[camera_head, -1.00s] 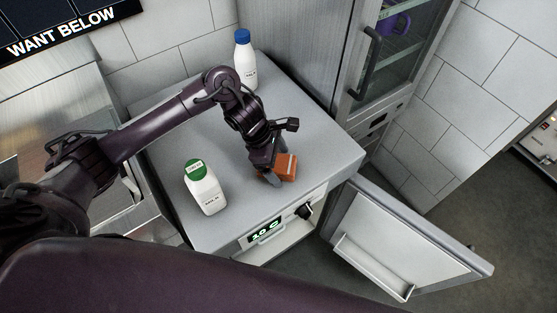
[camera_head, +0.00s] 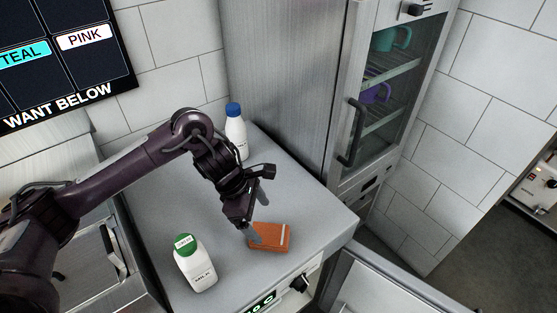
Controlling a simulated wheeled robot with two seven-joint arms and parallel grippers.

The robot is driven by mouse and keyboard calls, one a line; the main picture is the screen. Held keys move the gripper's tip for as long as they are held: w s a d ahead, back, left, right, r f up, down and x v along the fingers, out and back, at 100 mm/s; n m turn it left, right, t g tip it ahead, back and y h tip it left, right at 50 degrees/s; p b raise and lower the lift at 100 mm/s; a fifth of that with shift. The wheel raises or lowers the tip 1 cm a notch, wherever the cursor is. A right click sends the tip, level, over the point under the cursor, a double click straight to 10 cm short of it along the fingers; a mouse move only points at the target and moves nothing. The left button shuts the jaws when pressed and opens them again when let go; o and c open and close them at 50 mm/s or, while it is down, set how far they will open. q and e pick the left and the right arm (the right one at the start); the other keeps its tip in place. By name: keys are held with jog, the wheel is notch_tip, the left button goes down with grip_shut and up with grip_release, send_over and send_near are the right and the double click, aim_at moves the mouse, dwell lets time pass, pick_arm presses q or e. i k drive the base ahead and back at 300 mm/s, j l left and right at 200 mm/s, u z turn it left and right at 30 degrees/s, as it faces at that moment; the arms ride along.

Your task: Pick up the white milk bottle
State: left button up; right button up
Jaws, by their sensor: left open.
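Two white milk bottles stand upright on the grey counter (camera_head: 160,205). The green-capped bottle (camera_head: 196,268) is near the front, left of my left gripper. The blue-capped bottle (camera_head: 236,133) is at the back by the tall cabinet, partly hidden low down by my left arm. My left gripper (camera_head: 257,214) is open and empty, fingers pointing down, between the two bottles in depth and apart from both. One fingertip is at the left edge of an orange-brown box (camera_head: 272,238); I cannot tell whether it touches. My right gripper is not in view.
The tall cabinet (camera_head: 285,90) with a glass door and cups inside stands behind the counter. An open door (camera_head: 385,290) hangs below the counter at the front right.

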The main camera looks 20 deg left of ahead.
aim_at(193, 259)
jog(key=k+l, duration=0.25)
jog(key=k, duration=0.2)
jog(key=k+l, duration=0.25)
jog(key=k, duration=0.25)
jog(key=k+l, duration=0.25)
jog(key=k, duration=0.2)
